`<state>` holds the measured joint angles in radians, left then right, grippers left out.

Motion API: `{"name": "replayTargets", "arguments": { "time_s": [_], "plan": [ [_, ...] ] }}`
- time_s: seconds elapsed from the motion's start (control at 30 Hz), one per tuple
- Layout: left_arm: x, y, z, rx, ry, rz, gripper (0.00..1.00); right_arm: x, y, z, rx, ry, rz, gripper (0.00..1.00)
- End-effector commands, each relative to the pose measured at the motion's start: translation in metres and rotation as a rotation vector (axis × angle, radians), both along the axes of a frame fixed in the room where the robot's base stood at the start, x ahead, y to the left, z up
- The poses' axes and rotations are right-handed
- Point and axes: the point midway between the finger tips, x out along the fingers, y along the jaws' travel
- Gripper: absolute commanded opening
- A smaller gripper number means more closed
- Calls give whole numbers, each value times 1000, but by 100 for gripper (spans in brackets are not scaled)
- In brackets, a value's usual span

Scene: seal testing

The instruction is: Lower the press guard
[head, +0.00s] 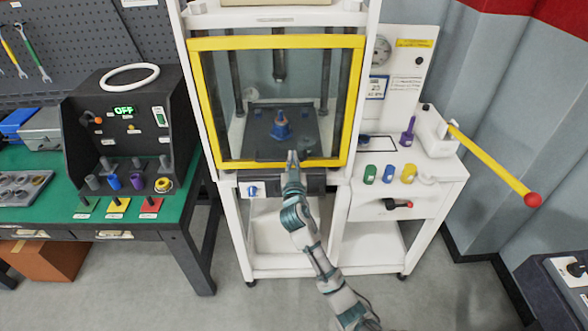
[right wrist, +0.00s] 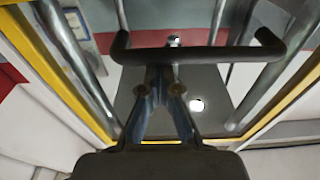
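The press guard (head: 352,112) is a clear panel in a yellow frame. In the head view it covers the front of the white press (head: 178,75), with its lower edge just above the front control strip. My right gripper (head: 292,156) is at the middle of that lower edge. In the right wrist view a dark bar handle (right wrist: 215,55) runs crosswise at the tips of my right gripper (right wrist: 163,72). Its fingers converge and look shut, with the tips at the bar; I cannot tell whether they touch it. My left gripper is not in view.
Behind the guard stands a blue part (head: 281,127) on a dark plate. A yellow lever (head: 490,163) with a red knob sticks out at the right. A green bench (head: 40,210) with a black control box (head: 125,125) stands at the left. Open floor lies in front.

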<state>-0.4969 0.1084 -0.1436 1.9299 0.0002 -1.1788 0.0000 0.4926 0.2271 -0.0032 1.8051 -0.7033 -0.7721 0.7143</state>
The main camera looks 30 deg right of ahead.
Motion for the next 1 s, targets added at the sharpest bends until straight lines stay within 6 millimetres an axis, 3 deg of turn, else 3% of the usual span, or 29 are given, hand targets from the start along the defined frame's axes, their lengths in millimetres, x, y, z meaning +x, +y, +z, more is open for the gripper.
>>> {"name": "replayTargets", "arguments": {
  "time_s": [0.23,0.4,0.6,0.8,1.0],
  "plan": [
    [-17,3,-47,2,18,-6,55,5,-12,43,-6,-18,-1,0],
    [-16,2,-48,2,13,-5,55,-37,13,29,-4,-16,2,0],
    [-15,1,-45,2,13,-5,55,-67,31,24,-5,-17,1,0],
    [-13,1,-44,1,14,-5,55,-80,39,24,-8,-19,-1,0],
    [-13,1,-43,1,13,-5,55,-79,41,18,-8,-3,4,0]
  ]
}}
